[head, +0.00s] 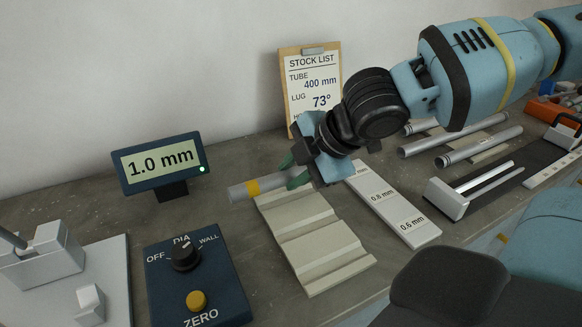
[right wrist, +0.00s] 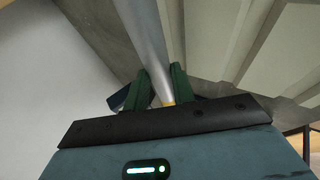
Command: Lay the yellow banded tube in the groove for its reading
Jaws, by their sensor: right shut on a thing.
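The yellow banded tube (head: 240,192) is a grey tube with a yellow band, held roughly level in the head view. My right gripper (head: 297,172) is shut on it just right of the band, with green fingertips. The tube also runs between the fingers in the right wrist view (right wrist: 147,40). It appears above the far end of the pale grooved block (head: 318,245); the exact gap is unclear. A white label strip (head: 390,203) beside the block reads 0.8 mm and 0.6 mm; my gripper hides its far end. The display (head: 160,164) reads 1.0 mm. My left gripper is out of view.
A blue control box (head: 197,275) with a dial and yellow button stands in front of the display. A grey fixture (head: 45,260) is at left. Loose tubes (head: 478,148) and a dark rail fixture (head: 450,200) lie at right. A stock list clipboard (head: 308,75) leans at the wall.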

